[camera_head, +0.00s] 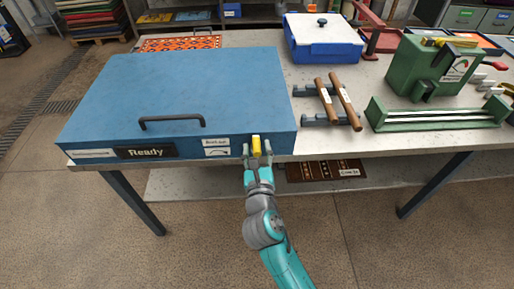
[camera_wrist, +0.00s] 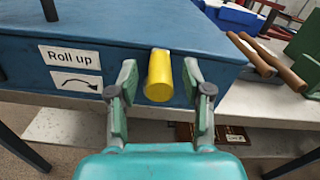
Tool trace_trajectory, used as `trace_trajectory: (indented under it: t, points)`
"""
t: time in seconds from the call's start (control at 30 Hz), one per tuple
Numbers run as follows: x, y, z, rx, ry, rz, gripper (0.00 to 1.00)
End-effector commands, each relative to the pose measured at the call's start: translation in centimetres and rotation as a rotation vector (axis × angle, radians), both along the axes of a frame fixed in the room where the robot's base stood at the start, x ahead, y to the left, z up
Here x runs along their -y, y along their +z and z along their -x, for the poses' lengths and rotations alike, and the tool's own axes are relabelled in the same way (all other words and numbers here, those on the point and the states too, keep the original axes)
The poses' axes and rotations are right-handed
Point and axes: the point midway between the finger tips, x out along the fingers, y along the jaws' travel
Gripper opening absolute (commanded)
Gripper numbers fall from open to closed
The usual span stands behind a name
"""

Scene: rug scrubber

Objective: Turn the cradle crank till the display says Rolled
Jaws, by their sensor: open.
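A large blue box (camera_head: 180,90) with a black handle (camera_head: 171,121) on its lid stands on the workbench. Its front bears a black display (camera_head: 145,152) reading "Ready". A label (camera_wrist: 75,68) reading "Roll up" with a curved arrow below it is at the right of the front face. Beside it a yellow crank grip (camera_wrist: 160,77) sticks out toward me; it also shows in the head view (camera_head: 256,145). My gripper (camera_wrist: 161,90) is open, with one finger on each side of the yellow grip. Small gaps seem to show between the fingers and the grip. The crank's arm is hidden.
On the bench (camera_head: 330,147), brown rollers (camera_head: 346,103) rest on blue-grey holders right of the box. A green machine (camera_head: 430,70), a green trough (camera_head: 435,117) and a blue tub (camera_head: 322,45) stand farther right and back. A lower shelf (camera_head: 230,182) holds a brown patterned rug (camera_head: 318,170).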

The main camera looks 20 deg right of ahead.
Motion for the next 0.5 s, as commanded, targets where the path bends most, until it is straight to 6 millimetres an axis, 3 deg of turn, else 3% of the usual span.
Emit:
trace_trajectory:
  t: [0.37, 0.4, 0.5]
  points:
    - [0.22, -0.02, -0.67, 0.0, 0.0, 0.001, 0.49]
    - [0.22, -0.02, -0.67, 0.0, 0.0, 0.001, 0.47]
    - [0.22, -0.01, -0.67, 0.0, 0.0, 0.001, 0.22]
